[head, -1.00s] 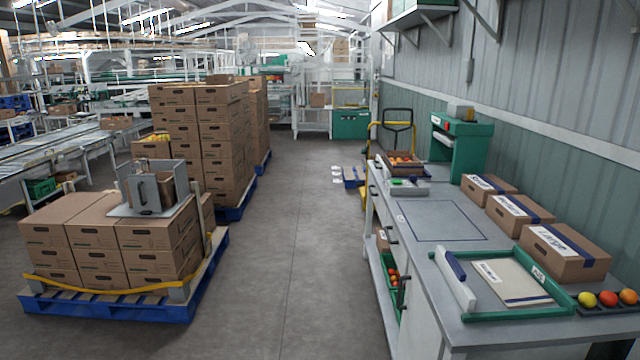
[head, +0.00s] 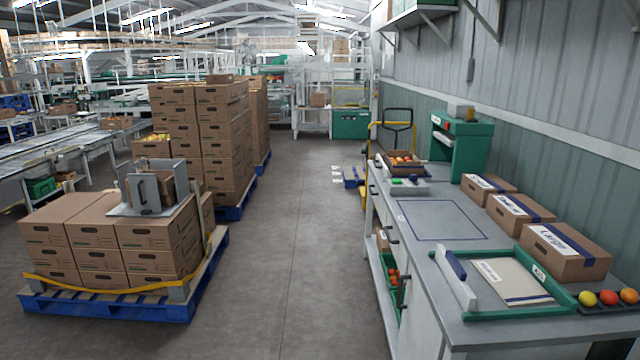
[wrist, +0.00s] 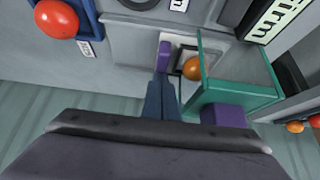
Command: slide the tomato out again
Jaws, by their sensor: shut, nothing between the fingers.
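In the wrist view an orange tomato (wrist: 192,68) sits in a small pale recess beside a green-edged, see-through housing (wrist: 238,82). A purple block (wrist: 165,55) stands just left of the recess, and another purple block (wrist: 225,115) is at the housing's lower edge. My gripper (wrist: 162,92) is shut and empty, its dark blue fingers pointing toward the recess. The fingertips are below and left of the tomato in the picture, apart from it. Whether they touch the purple block I cannot tell. My gripper does not show in the head view.
A red tomato (wrist: 56,18) lies in a blue tray at the wrist view's upper left. More tomatoes (wrist: 295,126) are at its right edge. In the head view, a green machine (head: 462,145) and labelled cartons (head: 562,252) stand along the bench, with a tomato rack (head: 607,309) at right.

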